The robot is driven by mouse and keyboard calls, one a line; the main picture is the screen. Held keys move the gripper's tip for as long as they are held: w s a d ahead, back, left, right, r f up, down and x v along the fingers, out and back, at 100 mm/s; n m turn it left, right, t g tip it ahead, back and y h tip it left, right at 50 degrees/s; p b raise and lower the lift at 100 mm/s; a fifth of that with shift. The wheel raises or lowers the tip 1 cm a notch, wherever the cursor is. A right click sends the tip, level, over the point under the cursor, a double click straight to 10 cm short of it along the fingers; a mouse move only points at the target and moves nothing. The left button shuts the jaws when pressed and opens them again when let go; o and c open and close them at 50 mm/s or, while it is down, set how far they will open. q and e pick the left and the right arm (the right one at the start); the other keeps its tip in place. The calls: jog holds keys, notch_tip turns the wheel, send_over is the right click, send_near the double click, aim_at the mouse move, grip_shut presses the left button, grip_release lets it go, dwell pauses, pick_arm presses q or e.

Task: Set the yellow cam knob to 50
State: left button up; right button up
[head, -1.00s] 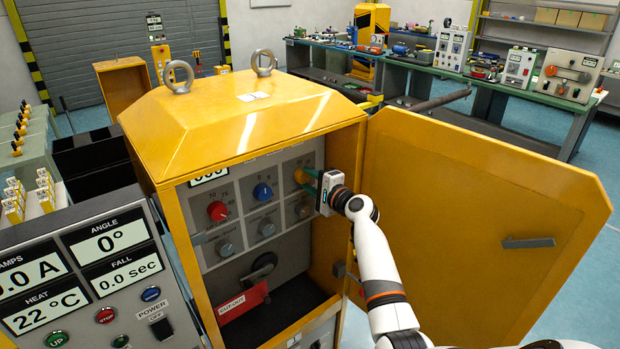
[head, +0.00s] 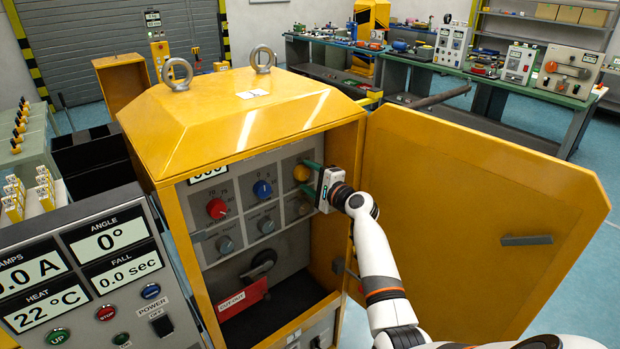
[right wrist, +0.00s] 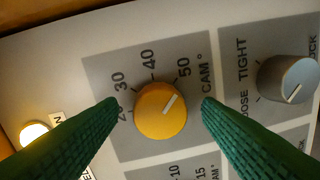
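The yellow cam knob (right wrist: 160,110) sits on a grey dial plate marked 30, 40 and 50 in the right wrist view. Its white pointer line aims up and right, toward the 50 mark. My right gripper (right wrist: 160,108) is open, its green fingers on either side of the knob with a visible gap to each. In the head view the yellow knob (head: 301,173) is at the upper right of the panel inside the yellow cabinet, and my right gripper (head: 310,178) is in front of it. My left gripper is not in view.
A red knob (head: 217,208) and a blue knob (head: 262,189) sit left of the yellow one. A grey knob (right wrist: 288,79) is beside it in the wrist view. The open yellow door (head: 480,220) stands right of my arm. A display console (head: 100,270) is at left.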

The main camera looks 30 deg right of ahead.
jog(key=shift+s, duration=0.1)
jog(key=s+b, duration=0.3)
jog(key=s, duration=0.8)
jog(key=shift+s+d+r, duration=0.4)
jog(key=shift+d, duration=0.05)
